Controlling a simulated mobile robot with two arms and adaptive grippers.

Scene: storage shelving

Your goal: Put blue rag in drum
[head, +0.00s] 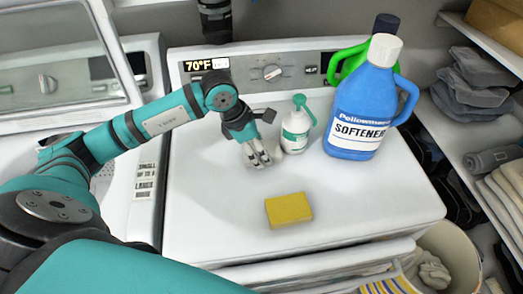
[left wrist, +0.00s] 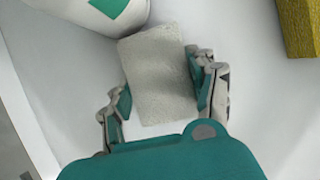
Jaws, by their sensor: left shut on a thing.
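My left gripper (head: 259,158) is over the white machine top, just left of a white and green pump bottle (head: 296,128). In the left wrist view its fingers are shut on a pale grey block (left wrist: 160,75), held between the two fingertips. In the head view this block is hard to make out against the white top. No blue rag is clearly recognisable; blue-grey folded cloths (head: 475,78) lie on the shelf at the right. I cannot make out the inside of a drum. My right gripper is not in view.
A yellow sponge (head: 289,210) lies on the machine top (head: 215,215), near its front. A blue softener jug (head: 360,105) stands behind right, with a green-handled bottle (head: 352,60) behind it. A bin (head: 455,250) holding cloth is at the lower right. The front left of the top is clear.

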